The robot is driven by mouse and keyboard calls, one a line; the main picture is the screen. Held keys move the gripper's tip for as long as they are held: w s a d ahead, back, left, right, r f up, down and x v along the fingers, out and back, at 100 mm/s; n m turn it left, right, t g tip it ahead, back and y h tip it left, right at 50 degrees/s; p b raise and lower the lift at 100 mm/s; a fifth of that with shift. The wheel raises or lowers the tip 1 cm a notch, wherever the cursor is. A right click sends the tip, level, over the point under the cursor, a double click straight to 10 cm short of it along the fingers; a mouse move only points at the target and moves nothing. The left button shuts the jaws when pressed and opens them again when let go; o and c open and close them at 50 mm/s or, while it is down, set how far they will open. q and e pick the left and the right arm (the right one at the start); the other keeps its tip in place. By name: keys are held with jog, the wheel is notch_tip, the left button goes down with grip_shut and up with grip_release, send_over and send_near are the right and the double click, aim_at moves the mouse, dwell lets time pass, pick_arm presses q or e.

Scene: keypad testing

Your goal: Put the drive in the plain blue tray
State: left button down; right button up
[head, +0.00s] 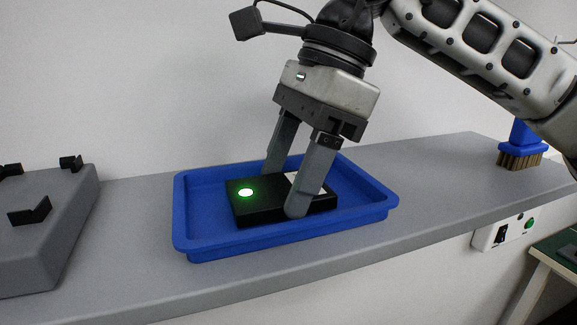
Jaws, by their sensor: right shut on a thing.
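The drive (262,208), a flat black box with a lit green light at its left end and a white patch near its right end, is inside the plain blue tray (215,246). The tray sits on the grey shelf. My right gripper (283,193) reaches down from above and is shut on the drive, one finger on its near side and one on its far side. The fingers hide part of the drive's right half. I cannot tell whether the drive's underside touches the tray floor. My left gripper is not in view.
A grey block with black clips (45,235) stands on the shelf (420,205) at the left. A blue-handled brush (522,150) stands at the right. Shelf between tray and brush is clear.

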jog(key=shift+f, duration=0.2)
jog(key=o, duration=1)
jog(key=shift+o, duration=0.2)
jog(key=shift+v, duration=3.95)
